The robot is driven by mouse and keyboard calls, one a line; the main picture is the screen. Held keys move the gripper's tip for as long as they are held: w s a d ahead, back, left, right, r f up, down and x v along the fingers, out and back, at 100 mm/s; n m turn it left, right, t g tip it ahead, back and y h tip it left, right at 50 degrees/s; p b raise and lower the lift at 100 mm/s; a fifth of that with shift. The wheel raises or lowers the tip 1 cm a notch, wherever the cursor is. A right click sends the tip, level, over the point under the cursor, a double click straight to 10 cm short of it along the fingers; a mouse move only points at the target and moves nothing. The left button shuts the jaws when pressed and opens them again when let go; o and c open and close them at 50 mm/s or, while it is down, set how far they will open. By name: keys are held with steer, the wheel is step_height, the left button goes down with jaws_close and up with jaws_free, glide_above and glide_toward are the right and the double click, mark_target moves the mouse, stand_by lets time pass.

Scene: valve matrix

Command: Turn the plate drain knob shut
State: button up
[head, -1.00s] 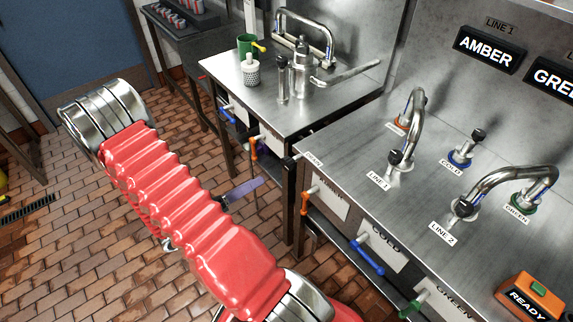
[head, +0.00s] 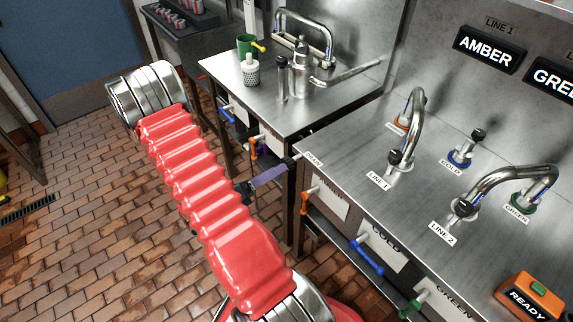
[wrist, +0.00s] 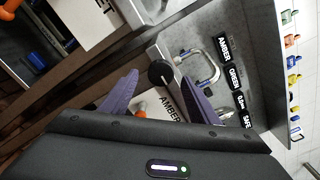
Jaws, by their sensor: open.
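The black round knob (head: 289,163) sits at the left front corner of the near steel counter, beside a small white label whose print is too small to read. In the wrist view the knob (wrist: 160,73) shows on a pale stem, centred between the tips of my purple fingers. My gripper (wrist: 160,80) is open, with one finger on each side of the knob and gaps visible. In the head view a purple finger of my gripper (head: 270,176) is just left of the knob. I cannot tell whether the tips reach past it.
Orange (head: 306,200), blue (head: 368,257) and green (head: 413,308) handles stick out below the counter front. Curved taps (head: 415,120) and an orange READY box (head: 530,296) stand on the counter. A second steel bench (head: 272,110) stands behind.

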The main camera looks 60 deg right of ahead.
mark_target(287, 164)
steer(key=shift+x, duration=2.85)
steer(key=c, duration=0.9)
steer(key=shift+a, duration=0.15)
steer(key=shift+c, duration=0.7)
